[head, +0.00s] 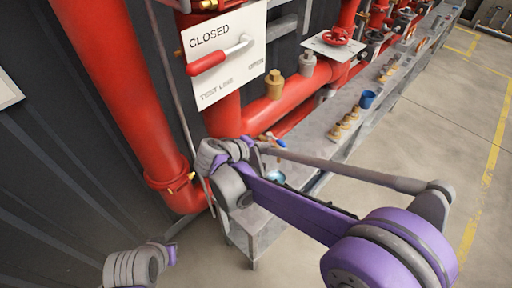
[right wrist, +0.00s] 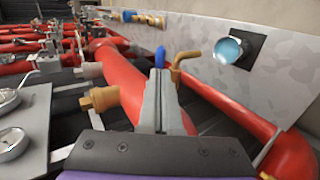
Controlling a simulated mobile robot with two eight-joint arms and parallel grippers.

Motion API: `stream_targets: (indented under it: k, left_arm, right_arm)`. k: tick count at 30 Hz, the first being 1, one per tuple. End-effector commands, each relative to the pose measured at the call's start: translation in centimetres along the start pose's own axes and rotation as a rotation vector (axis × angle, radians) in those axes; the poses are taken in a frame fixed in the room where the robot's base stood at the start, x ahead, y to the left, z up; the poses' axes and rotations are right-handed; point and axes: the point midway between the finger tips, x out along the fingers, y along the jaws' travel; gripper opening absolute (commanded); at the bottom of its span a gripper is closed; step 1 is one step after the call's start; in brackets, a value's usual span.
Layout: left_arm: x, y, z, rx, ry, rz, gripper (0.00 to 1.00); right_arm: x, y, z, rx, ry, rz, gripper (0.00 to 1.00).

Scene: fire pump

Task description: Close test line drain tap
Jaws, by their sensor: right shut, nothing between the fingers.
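A small tap with a blue handle (right wrist: 160,57) and a bent brass part (right wrist: 185,66) stands just beyond my right fingertips in the right wrist view. In the head view the blue handle (head: 271,138) is small and partly hidden by my right arm. My right gripper (right wrist: 158,76) is shut and empty, with its tips close to the tap; whether they touch it I cannot tell. Its fingers are hidden in the head view. A "CLOSED" / "TEST LINE" sign (head: 222,88) carries a red-handled lever (head: 206,63). My left gripper is not in view.
Red pipes (head: 125,80) run down the left and along the grey bench. Brass (head: 274,84) and grey (head: 307,66) fittings stand on the lower pipe. The floor (head: 430,120) at right is clear.

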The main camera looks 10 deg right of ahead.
Motion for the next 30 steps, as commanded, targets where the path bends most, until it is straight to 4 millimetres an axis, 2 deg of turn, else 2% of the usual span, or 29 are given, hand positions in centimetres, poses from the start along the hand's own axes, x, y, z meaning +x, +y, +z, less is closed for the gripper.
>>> stream_targets:
  k: [3, 10, 30]
  left_arm:
    - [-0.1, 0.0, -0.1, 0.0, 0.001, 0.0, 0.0]
    - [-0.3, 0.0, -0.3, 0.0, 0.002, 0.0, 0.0]
    - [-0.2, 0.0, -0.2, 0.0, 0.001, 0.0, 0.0]
  right_arm:
    - [2.4, 0.1, 0.0, 0.003, -0.003, 0.0, 0.0]
    - [5.2, 0.0, 0.0, 0.002, 0.0, -0.001, 0.0]
    - [6.0, 0.1, 0.2, -0.013, 0.021, -0.001, 0.0]
